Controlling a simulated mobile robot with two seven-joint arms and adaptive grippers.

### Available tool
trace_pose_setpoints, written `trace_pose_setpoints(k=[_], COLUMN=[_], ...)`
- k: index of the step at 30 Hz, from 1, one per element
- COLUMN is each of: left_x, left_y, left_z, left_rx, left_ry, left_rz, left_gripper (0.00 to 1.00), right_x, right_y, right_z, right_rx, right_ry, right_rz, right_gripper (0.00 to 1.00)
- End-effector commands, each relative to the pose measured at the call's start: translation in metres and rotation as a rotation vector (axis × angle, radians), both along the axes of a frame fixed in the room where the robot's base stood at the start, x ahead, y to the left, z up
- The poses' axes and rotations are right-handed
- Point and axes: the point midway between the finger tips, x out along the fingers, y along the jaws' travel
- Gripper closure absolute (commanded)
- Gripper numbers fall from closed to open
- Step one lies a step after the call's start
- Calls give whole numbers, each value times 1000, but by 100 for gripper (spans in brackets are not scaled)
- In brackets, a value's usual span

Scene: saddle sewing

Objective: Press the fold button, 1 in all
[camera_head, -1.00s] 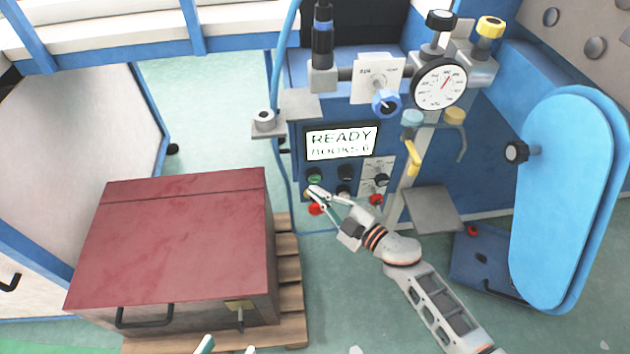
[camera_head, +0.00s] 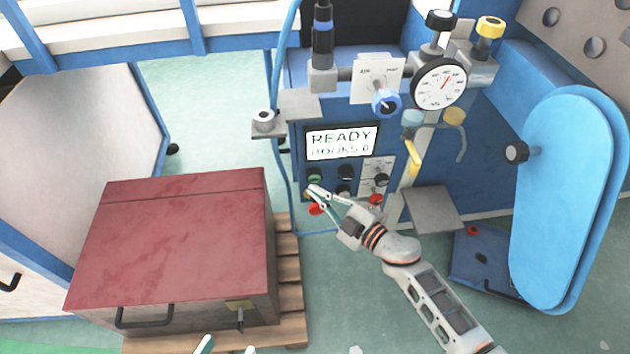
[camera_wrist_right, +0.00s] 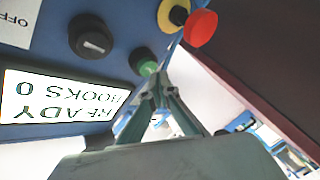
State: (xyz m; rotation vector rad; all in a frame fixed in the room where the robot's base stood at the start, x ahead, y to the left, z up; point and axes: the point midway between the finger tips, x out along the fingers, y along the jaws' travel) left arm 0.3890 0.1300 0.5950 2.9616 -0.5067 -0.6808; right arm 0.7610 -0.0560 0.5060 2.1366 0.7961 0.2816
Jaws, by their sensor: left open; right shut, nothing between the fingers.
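The blue machine's control panel (camera_head: 330,195) carries a green button (camera_head: 314,177), black controls (camera_head: 345,172) and a red mushroom button (camera_head: 316,209). No label naming the fold button is readable. My right gripper (camera_head: 311,190) is shut and empty, its tips at the panel between the green and red buttons. In the right wrist view the shut fingertips (camera_wrist_right: 162,82) are close to the green button (camera_wrist_right: 147,67); contact cannot be told. The red button (camera_wrist_right: 200,27) and its yellow collar (camera_wrist_right: 172,13) are beyond. My left gripper (camera_head: 228,348) shows only its open fingertips at the bottom edge.
The display (camera_head: 341,141) reads READY and BOOKS 0. A dial gauge (camera_head: 440,84) and yellow lever (camera_head: 413,158) sit above right. A red-topped box (camera_head: 175,240) stands on a pallet (camera_head: 291,290) at left. A blue padded panel (camera_head: 565,200) stands at right.

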Motion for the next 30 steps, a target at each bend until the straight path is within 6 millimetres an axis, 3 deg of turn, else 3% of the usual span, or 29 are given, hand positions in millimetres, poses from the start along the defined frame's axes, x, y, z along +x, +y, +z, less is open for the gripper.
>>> trace_pose_setpoints(k=[30], left_x=[-1], left_y=[-1], left_z=[-1], left_rx=[5], left_ry=[-1], left_rz=[-13], left_gripper=[56], right_x=[11], right_y=[1], right_z=[0], right_rx=[0], right_ry=[0], right_rz=[1], right_gripper=[100])
